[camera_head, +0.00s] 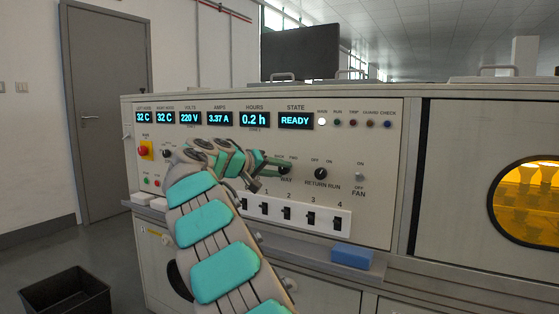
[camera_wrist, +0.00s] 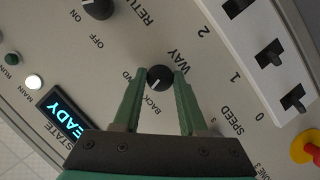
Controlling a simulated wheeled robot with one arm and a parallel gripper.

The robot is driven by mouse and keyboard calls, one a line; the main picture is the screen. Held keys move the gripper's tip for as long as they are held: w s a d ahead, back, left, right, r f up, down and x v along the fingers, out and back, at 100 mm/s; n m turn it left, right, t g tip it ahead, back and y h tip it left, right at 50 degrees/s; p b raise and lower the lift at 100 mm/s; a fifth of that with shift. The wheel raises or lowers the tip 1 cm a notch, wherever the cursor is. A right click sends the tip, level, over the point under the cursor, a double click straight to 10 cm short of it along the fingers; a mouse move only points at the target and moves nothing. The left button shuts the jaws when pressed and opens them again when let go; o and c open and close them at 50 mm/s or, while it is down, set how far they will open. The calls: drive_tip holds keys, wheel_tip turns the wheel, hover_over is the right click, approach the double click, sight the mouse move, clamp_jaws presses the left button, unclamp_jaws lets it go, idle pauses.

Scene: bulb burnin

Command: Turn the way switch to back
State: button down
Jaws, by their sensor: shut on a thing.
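The way switch is a small round black knob (camera_wrist: 160,78) on the grey panel, marked WAY, with BACK and FWD labels beside it. A short white mark on the knob points toward the label side, seemingly nearer BACK, but it is too small to be sure. My gripper (camera_wrist: 160,75) has one green finger on each side of the knob and is shut on it. In the head view my gripper (camera_head: 279,165) reaches the panel from the left, and the knob (camera_head: 285,170) shows at its fingertips.
The return run knob (camera_head: 320,173) is just right of the way switch. A white strip of black numbered switches (camera_head: 287,213) lies below. The lit displays read READY (camera_head: 295,121) and 32 C. A blue block (camera_head: 351,256) rests on the ledge. A red button (camera_head: 144,150) is at left.

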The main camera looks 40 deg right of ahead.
drive_tip(key=shift+w+r+n+g+h+p, duration=0.1)
drive_tip(key=shift+n+g+h+p, duration=0.45)
drive_tip(key=shift+n+p, duration=0.7)
drive_tip(key=shift+n, duration=0.25)
drive_tip(key=shift+c, duration=2.2)
unclamp_jaws()
drive_tip(key=shift+a, duration=0.1)
drive_tip(key=a, duration=0.7)
drive_tip(key=shift+a+r+b, duration=0.3)
drive_tip(key=shift+r+b, duration=0.1)
drive_tip(key=shift+r, duration=0.05)
